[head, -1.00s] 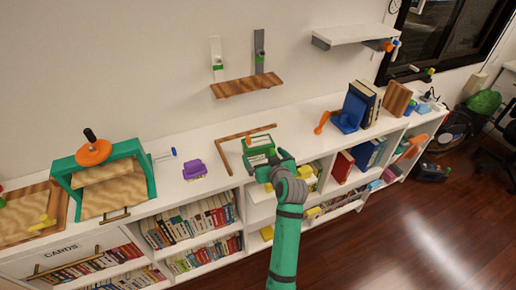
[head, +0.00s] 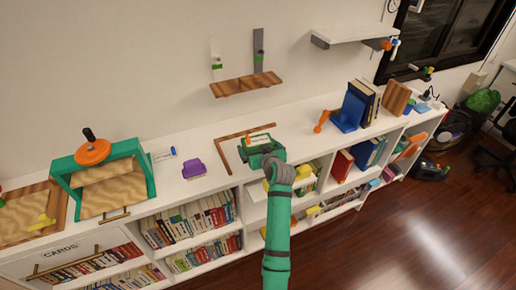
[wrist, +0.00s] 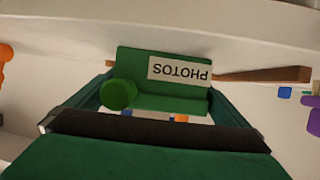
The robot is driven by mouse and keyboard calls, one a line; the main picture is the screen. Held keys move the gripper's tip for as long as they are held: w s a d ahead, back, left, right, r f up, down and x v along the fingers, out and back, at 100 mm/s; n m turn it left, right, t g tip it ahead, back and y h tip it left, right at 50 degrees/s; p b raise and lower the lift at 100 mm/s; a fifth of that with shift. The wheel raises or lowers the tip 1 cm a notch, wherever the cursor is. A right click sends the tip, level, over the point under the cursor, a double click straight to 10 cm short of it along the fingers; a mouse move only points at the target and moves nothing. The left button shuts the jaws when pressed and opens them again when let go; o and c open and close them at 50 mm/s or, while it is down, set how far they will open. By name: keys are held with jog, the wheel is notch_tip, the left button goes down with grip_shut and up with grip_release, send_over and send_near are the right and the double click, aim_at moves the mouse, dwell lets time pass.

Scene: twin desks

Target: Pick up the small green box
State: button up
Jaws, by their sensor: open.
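The small green box (head: 257,137) sits on the white shelf top, at the inner side of an L-shaped brown wooden strip. In the wrist view the box (wrist: 133,63) shows a white label reading PHOTOS, upside down, and a round green knob. My gripper (head: 262,152) is open right at the box's near side and hides part of it. In the wrist view my two green fingers (wrist: 160,92) reach toward the box's left and right ends. I cannot tell whether they touch it.
The brown strip (head: 221,149) borders the box. A purple object (head: 194,168) and a green press (head: 110,178) stand to the left. An orange item (head: 321,121) and blue bookend (head: 349,113) stand to the right. A wooden wall shelf (head: 246,85) is behind.

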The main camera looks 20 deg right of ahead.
jog(key=c, duration=0.8)
jog(key=shift+c, duration=0.4)
jog(key=shift+r, duration=0.1)
jog(key=shift+r, duration=0.5)
jog(key=s+a+r, duration=0.5)
jog(key=s+r, duration=0.7)
jog(key=s, duration=0.1)
jog(key=shift+f, duration=0.1)
